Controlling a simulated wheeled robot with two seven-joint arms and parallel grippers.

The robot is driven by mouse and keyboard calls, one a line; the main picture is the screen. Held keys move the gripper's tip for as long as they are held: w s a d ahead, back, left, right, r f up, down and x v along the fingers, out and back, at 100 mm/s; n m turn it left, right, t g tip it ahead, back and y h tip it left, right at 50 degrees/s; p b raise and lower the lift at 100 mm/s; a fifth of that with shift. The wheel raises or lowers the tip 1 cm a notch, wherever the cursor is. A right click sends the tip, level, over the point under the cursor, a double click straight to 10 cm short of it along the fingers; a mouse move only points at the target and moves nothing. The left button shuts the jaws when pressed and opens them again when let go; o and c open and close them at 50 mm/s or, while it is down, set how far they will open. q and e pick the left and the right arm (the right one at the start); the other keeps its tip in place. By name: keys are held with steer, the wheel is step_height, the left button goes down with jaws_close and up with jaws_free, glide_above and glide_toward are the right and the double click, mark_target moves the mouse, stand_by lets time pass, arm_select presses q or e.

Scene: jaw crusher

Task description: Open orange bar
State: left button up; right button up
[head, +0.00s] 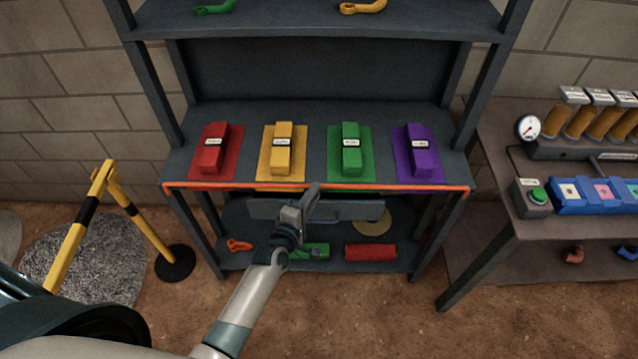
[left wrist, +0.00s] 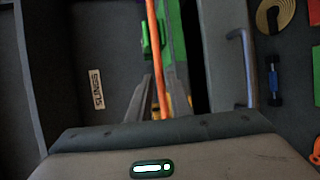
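The orange bar (head: 230,187) is a thin strip running level across the front edge of the grey rack's middle shelf. In the left wrist view the orange bar (left wrist: 158,60) runs down the picture between the two finger shapes. My left gripper (head: 313,192) is at the bar's middle, its fingertips overlapping it in the head view. In the left wrist view the left gripper (left wrist: 161,92) has a grey finger on either side of the bar. Whether the fingers press on the bar cannot be told. My right gripper is not in view.
Red (head: 212,150), yellow (head: 282,150), green (head: 351,150) and purple (head: 419,150) blocks stand on the shelf behind the bar. A grey panel with a handle (head: 350,212) is below it. A yellow barrier (head: 92,205) stands left, a bench (head: 497,205) right.

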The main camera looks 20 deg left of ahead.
arm_select(q)
steer(key=shift+x, duration=2.25)
jaws_close()
